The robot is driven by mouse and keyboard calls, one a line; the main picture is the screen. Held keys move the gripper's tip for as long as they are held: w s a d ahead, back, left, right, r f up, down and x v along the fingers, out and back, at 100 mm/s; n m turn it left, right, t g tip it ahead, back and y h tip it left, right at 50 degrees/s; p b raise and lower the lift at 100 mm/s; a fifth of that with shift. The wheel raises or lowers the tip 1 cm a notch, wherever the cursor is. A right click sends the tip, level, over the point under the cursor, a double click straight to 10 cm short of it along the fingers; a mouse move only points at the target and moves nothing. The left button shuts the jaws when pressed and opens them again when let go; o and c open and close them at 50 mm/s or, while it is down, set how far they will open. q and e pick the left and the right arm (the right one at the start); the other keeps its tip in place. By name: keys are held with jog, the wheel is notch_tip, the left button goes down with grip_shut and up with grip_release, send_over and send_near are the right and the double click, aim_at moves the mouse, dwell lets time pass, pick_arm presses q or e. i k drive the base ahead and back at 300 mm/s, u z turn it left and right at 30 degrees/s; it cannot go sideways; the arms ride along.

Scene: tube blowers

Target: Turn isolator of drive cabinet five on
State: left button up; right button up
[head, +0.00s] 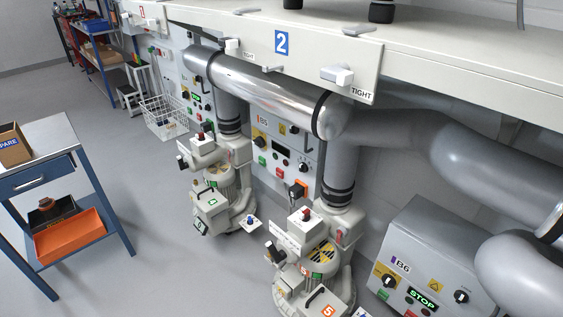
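Drive cabinet five, marked B5 (285,162), is a light grey panel standing under the bench between two blowers. Its isolator (259,141) is a black knob on a yellow plate at the upper left of the panel; the knob's angle is too small to tell. The display (281,149) looks dark. A green button (263,160) and a red button sit below, with a black-and-white dial (303,167) at the right. The blower in front, tagged 5 (327,311), and its pipe are close to the panel's right side. Neither gripper is in view.
Cabinet B6 (408,250) stands lower right, its display lit green with STOP. A shiny pipe (265,90) runs above B5, under the bench marked 2. Thick grey pipes (485,165) fill the right. A blue trolley (62,185) stands left; open floor lies between it and the blowers.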

aim_at(259, 142)
jog(key=k, duration=1)
jog(key=u, duration=1.15)
jog(key=i, duration=0.55)
jog(key=u, duration=0.7)
jog(key=i, duration=2)
jog(key=z, duration=1.1)
jog(key=i, duration=1.05)
jog(key=z, duration=1.3)
jog(key=i, duration=0.55)
